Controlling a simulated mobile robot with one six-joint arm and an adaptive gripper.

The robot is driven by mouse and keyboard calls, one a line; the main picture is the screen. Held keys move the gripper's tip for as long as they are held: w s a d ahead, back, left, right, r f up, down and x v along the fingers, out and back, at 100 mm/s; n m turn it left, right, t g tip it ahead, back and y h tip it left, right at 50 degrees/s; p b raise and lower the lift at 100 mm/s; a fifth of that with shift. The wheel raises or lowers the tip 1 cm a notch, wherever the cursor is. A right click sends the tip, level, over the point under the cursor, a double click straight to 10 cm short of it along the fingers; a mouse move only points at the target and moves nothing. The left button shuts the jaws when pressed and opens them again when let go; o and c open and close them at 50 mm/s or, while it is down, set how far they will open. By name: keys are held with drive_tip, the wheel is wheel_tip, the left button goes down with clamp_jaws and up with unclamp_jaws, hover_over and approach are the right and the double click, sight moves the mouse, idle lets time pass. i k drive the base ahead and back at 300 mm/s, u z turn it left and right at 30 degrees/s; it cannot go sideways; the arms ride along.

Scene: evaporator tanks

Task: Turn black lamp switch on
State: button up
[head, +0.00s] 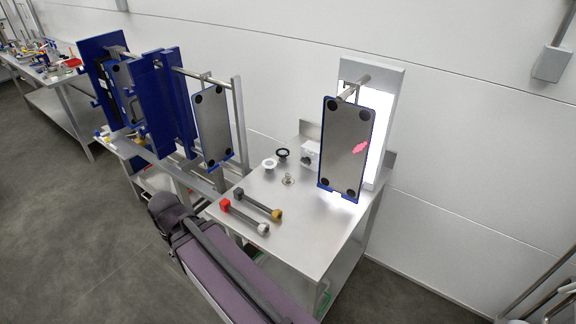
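A small white box (313,149) stands on the steel table beside the hanging plate. It bears a small dark knob (306,160), which may be the black lamp switch; its setting is too small to tell. Behind the hanging plate, a white lamp panel (377,130) looks bright. The blue-framed grey plate (345,140) hangs in front of it from a metal rod and has a pink patch (360,148) on it. My gripper cannot be made out in this view.
The steel table (290,238) holds a black ring-shaped piece (282,153), a white one (268,164), a red-ended tool (243,216) and a yellow-ended tool (259,204). Blue plates (160,105) hang on a rack at left. The table's front right is clear.

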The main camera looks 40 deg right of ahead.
sight(307, 160)
drive_tip(key=u, duration=0.5)
drive_tip(key=k, duration=0.9)
drive_tip(key=z, duration=1.4)
drive_tip(key=i, duration=0.85)
drive_tip(key=u, duration=0.15)
